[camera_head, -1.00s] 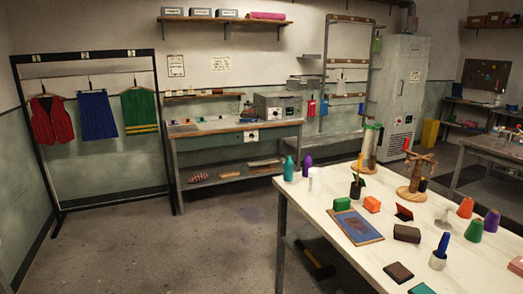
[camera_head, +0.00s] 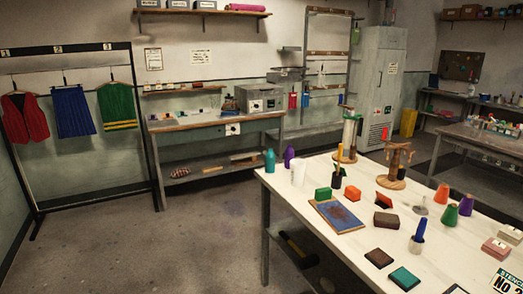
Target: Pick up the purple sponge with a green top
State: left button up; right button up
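I cannot clearly make out a purple sponge with a green top. On the white table (camera_head: 300,245) lie several small blocks: a green one (camera_head: 323,194), an orange one (camera_head: 353,193), and a dark brownish one with a lighter top (camera_head: 386,221), whose exact colours are hard to tell. A dark brown pad (camera_head: 379,258) and a teal pad (camera_head: 404,278) lie near the front edge. Pinkish blocks (camera_head: 496,247) lie at the right. Neither of my grippers is in view.
A workbench (camera_head: 215,125) lines the back wall. The floor at left (camera_head: 190,235) is clear.

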aim_at(384, 220)
jog(key=i+j+z, duration=0.1)
jog(key=i+z, duration=0.35)
jog(key=i, duration=0.5)
